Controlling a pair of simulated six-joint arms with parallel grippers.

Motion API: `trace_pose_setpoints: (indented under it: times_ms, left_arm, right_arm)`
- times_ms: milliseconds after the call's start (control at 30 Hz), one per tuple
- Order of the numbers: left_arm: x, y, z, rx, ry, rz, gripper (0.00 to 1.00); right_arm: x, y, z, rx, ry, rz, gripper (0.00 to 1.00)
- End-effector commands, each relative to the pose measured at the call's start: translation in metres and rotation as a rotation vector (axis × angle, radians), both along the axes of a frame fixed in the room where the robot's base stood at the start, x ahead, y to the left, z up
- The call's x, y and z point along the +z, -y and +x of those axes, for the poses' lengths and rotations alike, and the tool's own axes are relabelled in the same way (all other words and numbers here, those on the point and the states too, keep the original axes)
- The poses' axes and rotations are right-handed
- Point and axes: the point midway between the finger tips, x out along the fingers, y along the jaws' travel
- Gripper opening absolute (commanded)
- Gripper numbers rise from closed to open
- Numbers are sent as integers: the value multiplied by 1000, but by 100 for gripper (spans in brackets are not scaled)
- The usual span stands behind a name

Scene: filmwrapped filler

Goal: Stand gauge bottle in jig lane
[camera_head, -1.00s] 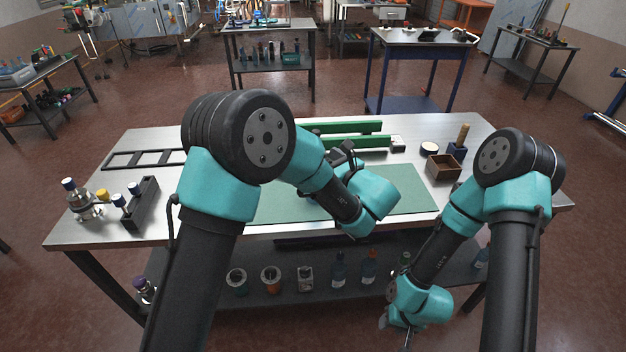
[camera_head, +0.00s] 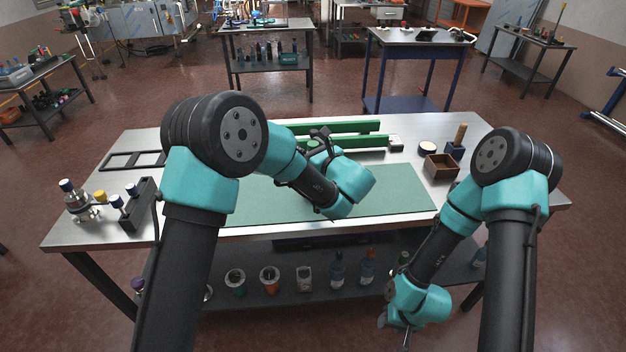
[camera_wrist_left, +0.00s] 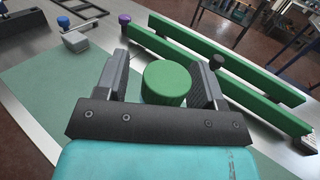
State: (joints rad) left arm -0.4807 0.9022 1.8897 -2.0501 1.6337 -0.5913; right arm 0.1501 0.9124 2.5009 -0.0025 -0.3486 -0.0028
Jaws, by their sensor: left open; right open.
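The jig lane shows as two parallel green rails (camera_head: 350,127) at the back of the bench, also in the left wrist view (camera_wrist_left: 190,36). A round green-topped piece (camera_wrist_left: 166,83), perhaps the gauge bottle, stands between the spread fingers of my left gripper (camera_wrist_left: 160,82). Its body below the top is hidden. My left gripper is open around it, in front of the near rail; contact cannot be told. In the head view the left gripper (camera_head: 320,135) is partly hidden by my wrist. My right gripper (camera_head: 394,334) is open and empty, low in front of the bench.
A purple cap (camera_wrist_left: 124,18) and a black cap (camera_wrist_left: 217,62) show by the rails. A green mat (camera_head: 400,190) covers the bench middle. A brown box (camera_head: 441,167) is at right; a dark rack (camera_head: 137,207) with capped items is at left. Bottles (camera_head: 338,270) stand on the shelf below.

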Motion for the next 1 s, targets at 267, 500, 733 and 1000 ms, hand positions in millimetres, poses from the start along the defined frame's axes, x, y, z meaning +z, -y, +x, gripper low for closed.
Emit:
trace_pose_setpoints:
  times_ms: [267,500,733,1000]
  left_arm:
    - [0,0,1,-1,-1,1,62]
    - [0,0,0,0,-1,1,59]
    - [0,0,0,0,-1,1,37]
    - [0,0,0,0,-1,1,11]
  right_arm:
    - [0,0,0,0,0,0,43]
    - [0,0,0,0,0,0,43]
    - [0,0,0,0,0,0,43]
    - [0,0,0,0,0,0,43]
